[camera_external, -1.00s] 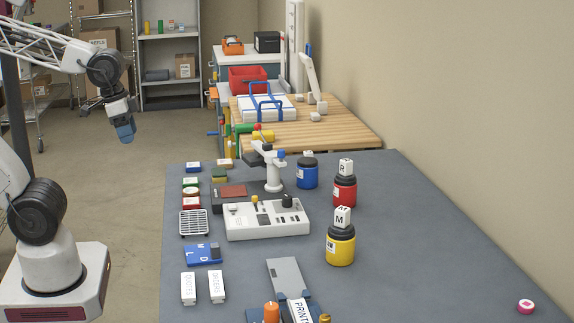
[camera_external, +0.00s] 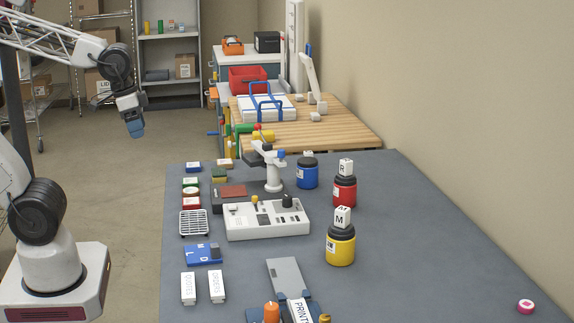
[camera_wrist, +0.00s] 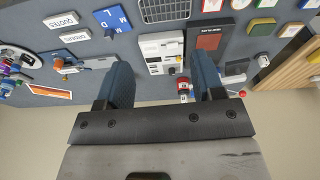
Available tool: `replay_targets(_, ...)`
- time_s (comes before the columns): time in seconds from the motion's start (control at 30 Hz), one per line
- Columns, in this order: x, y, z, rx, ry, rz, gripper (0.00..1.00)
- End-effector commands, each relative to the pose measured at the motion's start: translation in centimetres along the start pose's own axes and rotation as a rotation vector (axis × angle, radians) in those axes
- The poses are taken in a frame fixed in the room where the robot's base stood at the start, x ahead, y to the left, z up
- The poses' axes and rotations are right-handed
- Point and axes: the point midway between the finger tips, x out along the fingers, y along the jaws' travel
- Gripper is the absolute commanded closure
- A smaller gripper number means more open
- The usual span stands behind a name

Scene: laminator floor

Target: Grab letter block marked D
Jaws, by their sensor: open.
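White letter blocks stand on jar lids in the external view: one marked R (camera_external: 346,167) on the red jar (camera_external: 344,192), one marked M (camera_external: 343,217) on the yellow jar (camera_external: 340,246). A third white block (camera_external: 308,154) shows only partly on the blue jar (camera_external: 307,174); its letter cannot be read. A blue tray (camera_external: 195,258) bears the letters M, L and D; it also shows in the wrist view (camera_wrist: 104,18). My gripper (camera_external: 136,130) is raised left of the table, far from the blocks. In the wrist view its fingers (camera_wrist: 162,76) are apart and empty.
A white control panel (camera_external: 266,221) and a white stand (camera_external: 272,178) are left of the jars. A wire rack (camera_external: 194,223) and white boxes (camera_external: 188,288) line the left side. The grey table (camera_external: 440,250) is mostly clear on the right, apart from a pink roll (camera_external: 525,306).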

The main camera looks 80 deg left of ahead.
Motion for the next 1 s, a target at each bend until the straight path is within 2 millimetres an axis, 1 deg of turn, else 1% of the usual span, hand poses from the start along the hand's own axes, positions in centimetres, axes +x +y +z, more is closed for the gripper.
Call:
replay_targets(0.03, -0.1, -0.2, -1.0, -0.023, -0.005, 0.0, 0.38)
replay_targets(0.27, -0.5, -1.2, -6.3, -0.15, -0.028, 0.001, 0.38)
replay_targets(0.53, -0.2, -2.9, -12.9, -0.309, -0.054, -0.001, 0.38)
replay_targets(0.77, 0.7, -4.9, -18.4, -0.446, -0.077, -0.003, 0.38)
replay_targets(1.0, 2.2, -7.4, -24.1, -0.588, -0.101, -0.007, 0.38)
